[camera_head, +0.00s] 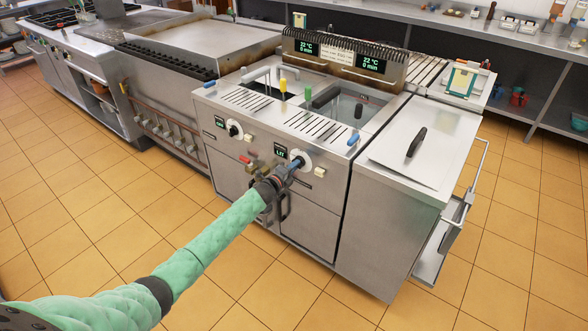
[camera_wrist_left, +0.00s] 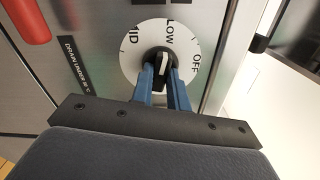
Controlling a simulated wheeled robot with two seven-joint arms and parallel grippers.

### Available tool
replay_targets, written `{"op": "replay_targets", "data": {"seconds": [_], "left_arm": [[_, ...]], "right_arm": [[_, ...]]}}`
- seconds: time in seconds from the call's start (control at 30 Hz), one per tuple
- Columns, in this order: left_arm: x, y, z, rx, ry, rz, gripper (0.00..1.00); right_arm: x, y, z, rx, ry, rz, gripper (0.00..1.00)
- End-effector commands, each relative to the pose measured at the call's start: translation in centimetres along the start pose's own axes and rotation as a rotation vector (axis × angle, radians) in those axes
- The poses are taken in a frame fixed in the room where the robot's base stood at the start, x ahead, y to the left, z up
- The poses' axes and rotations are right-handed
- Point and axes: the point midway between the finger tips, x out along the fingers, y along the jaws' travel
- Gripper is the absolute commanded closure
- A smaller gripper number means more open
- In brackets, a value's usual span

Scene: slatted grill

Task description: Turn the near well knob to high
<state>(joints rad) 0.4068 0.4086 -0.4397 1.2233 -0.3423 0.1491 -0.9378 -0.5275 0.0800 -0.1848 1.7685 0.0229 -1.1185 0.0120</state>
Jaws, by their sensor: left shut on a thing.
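The knob (camera_wrist_left: 160,58) held by my left gripper is black with a white bar. It sits on a round white dial (camera_wrist_left: 131,62) marked OFF, LOW and MID, on the steel front panel. The white bar points roughly toward LOW; its exact setting is hard to tell. My left gripper (camera_wrist_left: 162,80) has its blue fingers on both sides of the knob, shut on it. In the head view my left gripper (camera_head: 295,165) reaches this dial (camera_head: 304,156) on the right half of the two-well unit, hiding most of the knob. My right gripper is not in view.
A lit green display (camera_head: 280,151) sits beside the dial. A second knob (camera_head: 233,129) is further left on the panel. A red handle (camera_wrist_left: 27,20) is close by in the wrist view. A pale switch (camera_head: 320,172) is right of the dial. The tiled floor in front is clear.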

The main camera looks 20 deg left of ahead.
Motion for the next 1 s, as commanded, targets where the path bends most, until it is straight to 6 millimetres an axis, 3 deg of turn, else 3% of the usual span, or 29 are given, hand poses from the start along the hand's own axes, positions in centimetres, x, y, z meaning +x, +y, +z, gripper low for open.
{"op": "replay_targets", "data": {"seconds": [0.2, 1.0], "left_arm": [[0.0, 0.1, 0.2, -0.205, -0.002, 0.001, 1.0], [-0.1, 0.1, 0.3, -0.965, -0.004, 0.001, 1.0]], "right_arm": [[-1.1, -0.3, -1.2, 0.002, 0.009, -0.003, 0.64], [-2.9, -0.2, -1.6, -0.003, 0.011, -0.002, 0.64]]}}
